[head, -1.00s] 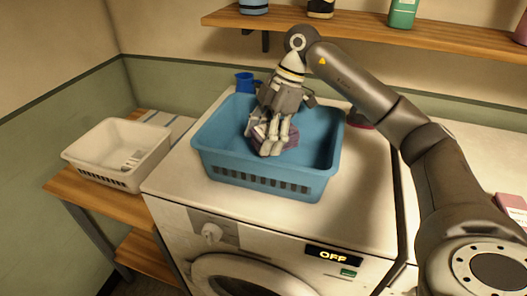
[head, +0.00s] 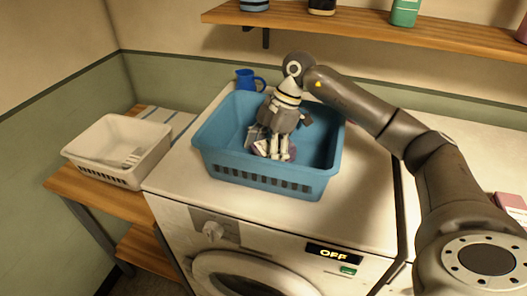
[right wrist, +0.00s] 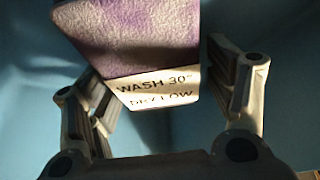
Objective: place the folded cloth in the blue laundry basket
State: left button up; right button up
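The folded cloth (head: 262,147) is purple and lies low inside the blue laundry basket (head: 262,177), mostly hidden behind my right gripper in the head view. In the right wrist view the cloth (right wrist: 140,35) shows a white care label reading "WASH 30° DRY LOW", with blue basket surface around it. My right gripper (head: 273,153) reaches down into the basket over the cloth. Its fingers (right wrist: 165,85) stand apart on either side of the cloth, with a clear gap on the right side. My left gripper is not in view.
The basket stands on a washing machine (head: 175,170) whose display reads OFF. A blue mug (head: 245,80) stands behind it. A white basket (head: 110,172) sits on a wooden bench to the left. A wall shelf (head: 330,30) with bottles runs above my right arm.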

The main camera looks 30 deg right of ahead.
jog(key=shift+r, duration=0.1)
jog(key=b+v, duration=0.1)
jog(key=v, duration=1)
jog(key=shift+b, duration=0.35)
jog(key=shift+d+r, duration=0.25)
jog(key=shift+r, duration=0.2)
jog(key=shift+r, duration=0.1)
